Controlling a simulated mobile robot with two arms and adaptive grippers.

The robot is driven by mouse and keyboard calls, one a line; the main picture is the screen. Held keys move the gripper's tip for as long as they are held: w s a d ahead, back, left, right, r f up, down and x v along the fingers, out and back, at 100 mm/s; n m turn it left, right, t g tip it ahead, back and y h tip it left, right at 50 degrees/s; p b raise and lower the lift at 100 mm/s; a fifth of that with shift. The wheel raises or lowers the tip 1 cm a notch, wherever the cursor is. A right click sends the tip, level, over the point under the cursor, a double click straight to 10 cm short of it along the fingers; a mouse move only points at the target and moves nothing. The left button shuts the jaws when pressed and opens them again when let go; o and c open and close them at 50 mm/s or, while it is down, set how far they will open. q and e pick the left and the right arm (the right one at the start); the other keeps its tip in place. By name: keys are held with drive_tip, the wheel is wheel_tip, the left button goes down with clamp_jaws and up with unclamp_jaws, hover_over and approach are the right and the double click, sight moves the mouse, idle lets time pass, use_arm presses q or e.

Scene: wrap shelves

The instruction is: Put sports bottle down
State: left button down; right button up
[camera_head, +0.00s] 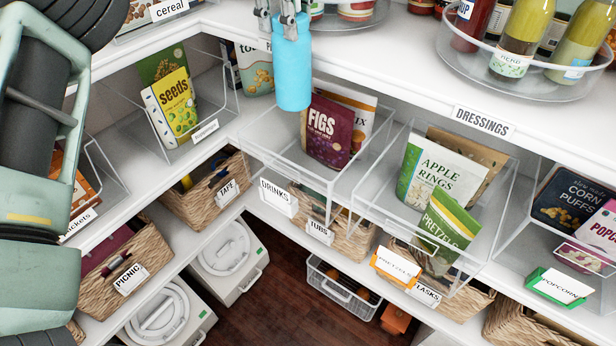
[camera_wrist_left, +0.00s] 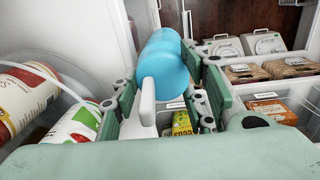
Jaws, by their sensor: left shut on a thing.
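The blue sports bottle (camera_head: 292,75) hangs below my left gripper (camera_head: 280,20) at the top middle of the head view. The gripper is shut on its upper end. In the left wrist view the bottle (camera_wrist_left: 168,62) lies between the two green fingers of the gripper (camera_wrist_left: 165,100), with a pale upright piece at its near end. In the head view the bottle appears in front of the upper shelf's edge, overlapping the clear bins; I cannot tell whether it touches anything. My right gripper is not in view.
A clear bin with a figs bag (camera_head: 328,132) shows just below the bottle. A round tray of dressing bottles (camera_head: 520,92) stands at the right. Bins with a seeds bag (camera_head: 172,105) and apple rings (camera_head: 440,172) line the shelf. Woven baskets (camera_head: 205,200) sit lower.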

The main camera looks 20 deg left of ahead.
sight(291, 49)
use_arm(q)
drive_tip(key=shift+w+r+n, duration=0.15)
drive_tip(key=shift+r+n, duration=0.15)
drive_tip(key=shift+r, duration=0.2)
wheel_tip(291, 49, down, 8)
drive_tip(key=shift+a+r+b, duration=0.1)
drive_tip(key=shift+r+b, duration=0.1)
drive_tip(key=shift+b, duration=0.4)
wheel_tip(291, 49, down, 20)
drive_tip(key=p, duration=0.2)
drive_tip(key=shift+p, duration=0.3)
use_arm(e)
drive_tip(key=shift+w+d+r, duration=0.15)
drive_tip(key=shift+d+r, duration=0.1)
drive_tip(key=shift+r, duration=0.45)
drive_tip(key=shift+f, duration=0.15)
use_arm(q)
drive_tip(key=c, duration=1.3)
unclamp_jaws()
drive_tip(key=shift+f, duration=0.1)
